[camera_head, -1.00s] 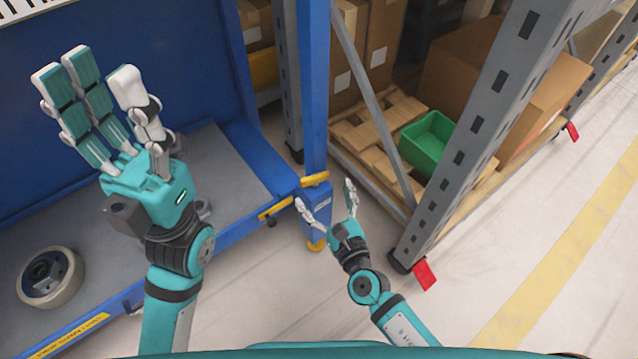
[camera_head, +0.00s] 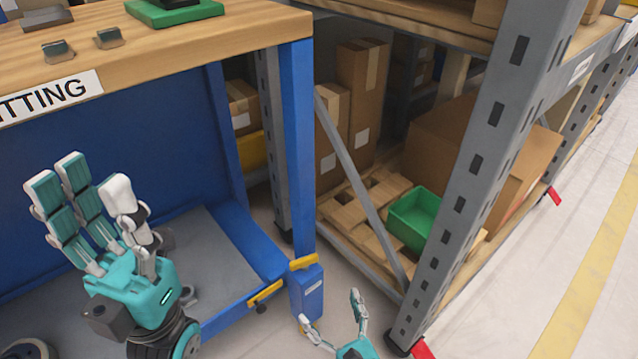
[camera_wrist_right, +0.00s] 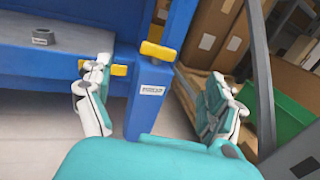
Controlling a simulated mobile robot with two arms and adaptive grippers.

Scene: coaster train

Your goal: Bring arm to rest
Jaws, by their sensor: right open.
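My left gripper (camera_head: 108,215), a teal and white hand, is raised at the lower left of the head view in front of the workbench. Its fingers are extended and apart, and nothing is in it. My right gripper (camera_head: 333,318) is at the bottom middle of the head view, low before the bench's blue leg. It is open and empty, with its fingers spread apart. In the right wrist view its fingers (camera_wrist_right: 155,105) stand on either side of the blue leg foot (camera_wrist_right: 148,95), which lies beyond them. Most of the right arm is below the head view.
The workbench (camera_head: 200,52) has a wooden top and a grey lower shelf (camera_head: 215,255). A metal rack upright (camera_head: 490,150) stands at right, with a green bin (camera_head: 412,218) and cardboard boxes (camera_head: 362,95) behind it. The floor at right, with a yellow line (camera_head: 590,275), is clear.

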